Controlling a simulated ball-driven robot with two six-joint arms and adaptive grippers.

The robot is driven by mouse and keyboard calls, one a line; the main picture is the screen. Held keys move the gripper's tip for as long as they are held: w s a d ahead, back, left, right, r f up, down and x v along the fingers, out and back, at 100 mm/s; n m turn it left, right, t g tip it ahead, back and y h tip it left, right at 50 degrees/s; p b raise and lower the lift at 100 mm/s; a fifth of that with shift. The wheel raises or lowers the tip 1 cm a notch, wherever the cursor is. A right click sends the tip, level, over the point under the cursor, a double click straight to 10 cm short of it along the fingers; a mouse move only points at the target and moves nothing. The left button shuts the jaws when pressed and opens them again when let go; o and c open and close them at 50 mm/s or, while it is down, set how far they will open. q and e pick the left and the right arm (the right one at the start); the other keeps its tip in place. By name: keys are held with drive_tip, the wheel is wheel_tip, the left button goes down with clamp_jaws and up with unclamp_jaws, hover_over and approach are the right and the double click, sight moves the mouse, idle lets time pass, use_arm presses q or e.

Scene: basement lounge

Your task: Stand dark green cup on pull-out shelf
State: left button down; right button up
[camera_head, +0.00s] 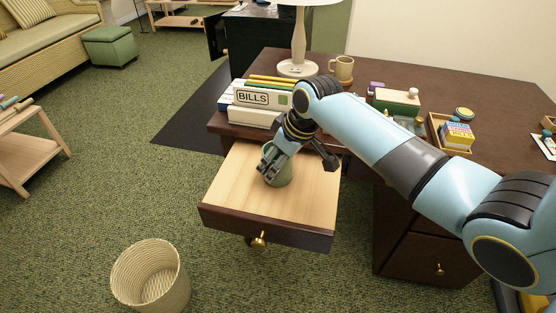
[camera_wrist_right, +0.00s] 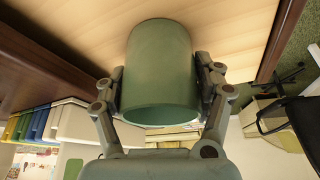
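The dark green cup (camera_head: 283,174) is upright over the light wooden pull-out shelf (camera_head: 240,195), near its middle. I cannot tell whether its base touches the wood. My right gripper (camera_head: 296,160) reaches down around it from the desk side, and one finger covers part of the cup. In the right wrist view the cup (camera_wrist_right: 157,72) fills the space between the fingers of the right gripper (camera_wrist_right: 160,75). The fingers lie close along both sides, and I cannot tell whether they press on it. My left gripper is out of view.
Behind the shelf, the brown desk (camera_head: 400,75) bears a BILLS box (camera_head: 262,96), a lamp (camera_head: 298,40), a beige mug (camera_head: 342,68) and a tray of small boxes (camera_head: 452,133). A woven basket (camera_head: 150,278) stands on the floor at front left. The shelf around the cup is bare.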

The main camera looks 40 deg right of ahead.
drive_tip(key=o, duration=0.5)
drive_tip(key=shift+o, duration=0.2)
drive_tip(key=shift+r, duration=0.1)
drive_tip(key=p+v, duration=0.2)
drive_tip(key=v, duration=1)
drive_tip(key=shift+p, duration=0.4)
